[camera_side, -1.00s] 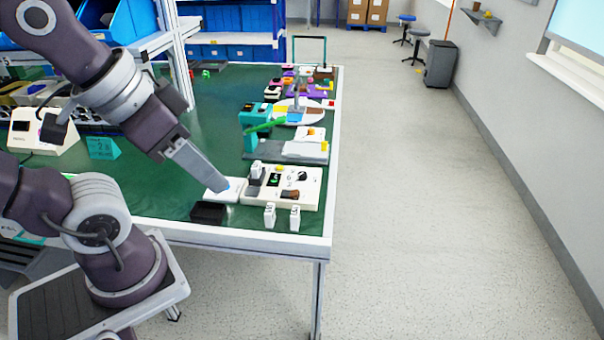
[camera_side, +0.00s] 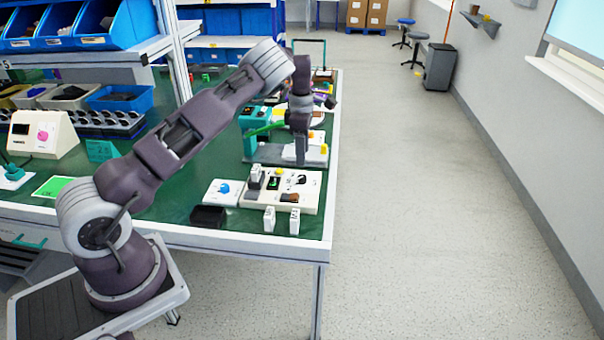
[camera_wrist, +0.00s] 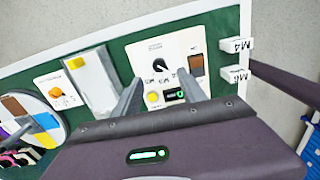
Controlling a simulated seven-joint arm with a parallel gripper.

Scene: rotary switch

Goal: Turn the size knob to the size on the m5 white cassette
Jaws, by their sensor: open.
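The white panel (camera_side: 310,203) lies near the table's front right corner. Its black size knob (camera_wrist: 160,65) shows in the wrist view between my fingertips, with printed marks around it. My gripper (camera_wrist: 159,77) is open and empty, pointing down; in the side view (camera_side: 300,163) it is above the panel's back edge, apart from the knob. Two white cassettes (camera_side: 269,219) (camera_side: 294,221) stand in front of the panel. In the wrist view one label reads M4 (camera_wrist: 235,45); the other (camera_wrist: 236,75) is hard to read. Another whitish block (camera_side: 255,176) stands on the panel's left side.
The panel also carries a yellow button (camera_wrist: 152,97), a small display (camera_wrist: 174,95) and a brown switch (camera_wrist: 196,66). A black tray (camera_side: 208,216) and a white plate with a blue knob (camera_side: 224,188) are to the left. A grey fixture (camera_side: 262,152) stands behind.

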